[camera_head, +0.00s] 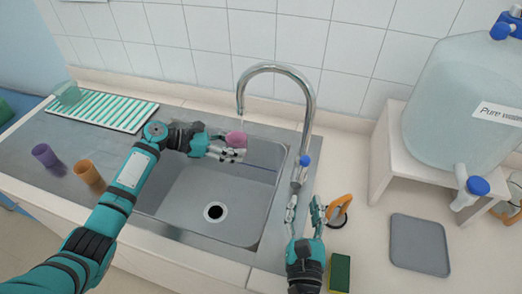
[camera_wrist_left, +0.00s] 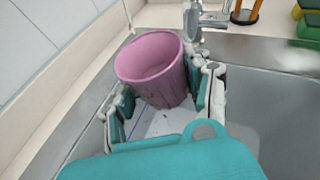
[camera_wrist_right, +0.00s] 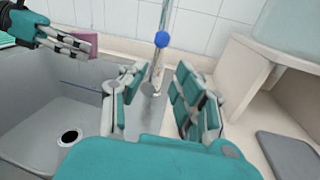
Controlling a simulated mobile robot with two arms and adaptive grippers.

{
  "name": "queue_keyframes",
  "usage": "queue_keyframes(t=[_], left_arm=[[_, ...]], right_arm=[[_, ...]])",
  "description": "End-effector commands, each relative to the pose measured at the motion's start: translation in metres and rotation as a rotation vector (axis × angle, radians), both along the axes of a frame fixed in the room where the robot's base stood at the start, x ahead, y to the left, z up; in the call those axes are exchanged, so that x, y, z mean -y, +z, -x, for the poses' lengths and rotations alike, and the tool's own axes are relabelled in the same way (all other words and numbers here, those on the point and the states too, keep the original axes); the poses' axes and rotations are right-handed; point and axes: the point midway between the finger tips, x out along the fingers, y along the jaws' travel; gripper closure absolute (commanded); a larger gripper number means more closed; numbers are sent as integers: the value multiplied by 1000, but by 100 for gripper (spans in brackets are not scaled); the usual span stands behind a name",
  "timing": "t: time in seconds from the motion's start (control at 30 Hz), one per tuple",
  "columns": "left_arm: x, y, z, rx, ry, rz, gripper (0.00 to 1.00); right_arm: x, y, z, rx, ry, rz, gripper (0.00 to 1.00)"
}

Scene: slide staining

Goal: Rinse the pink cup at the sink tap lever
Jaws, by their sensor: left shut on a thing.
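The pink cup (camera_head: 236,139) is upright over the back of the sink, below the tap's spout. It is larger in the left wrist view (camera_wrist_left: 152,72), with its open rim upward and its inside looking empty. My left gripper (camera_head: 229,152) is shut on the cup's sides. A thin pale streak reaches down towards the cup's rim in that view; I cannot tell whether it is water. The blue-topped tap lever (camera_head: 304,164) stands at the tap's base; it also shows in the right wrist view (camera_wrist_right: 161,41). My right gripper (camera_head: 304,202) is open and empty in front of the lever.
The grey sink (camera_head: 176,205) lies below the cup. A purple cup (camera_head: 45,156) and an orange cup (camera_head: 88,174) stand on the left drainboard. A water tank (camera_head: 465,95) on a white stand, a grey tray (camera_head: 420,245) and a sponge (camera_head: 340,272) are at the right.

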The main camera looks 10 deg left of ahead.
Motion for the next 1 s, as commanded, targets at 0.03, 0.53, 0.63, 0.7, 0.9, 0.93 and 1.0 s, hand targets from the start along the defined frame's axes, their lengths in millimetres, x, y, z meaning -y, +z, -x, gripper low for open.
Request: queue_keyframes(t=[0.03, 0.53, 0.63, 0.7, 0.9, 0.93, 1.0], left_arm=[[0, 0, 0, 0, 0, 1, 82], [0, 1, 0, 1, 0, 1, 82], [0, 1, 0, 1, 0, 1, 82], [0, 1, 0, 1, 0, 1, 82], [0, 0, 0, 0, 0, 1, 82], [0, 0, 0, 0, 0, 1, 82], [0, 0, 0, 0, 0, 1, 82]], right_arm=[[0, 0, 0, 0, 0, 0, 78], [71, 0, 5, 188, 121, 746, 100], [88, 1, 7, 250, 173, 999, 100], [98, 2, 7, 289, 208, 1158, 100], [116, 2, 8, 370, 279, 1480, 100], [117, 2, 8, 377, 285, 1507, 100], [120, 2, 8, 389, 296, 1558, 100]])
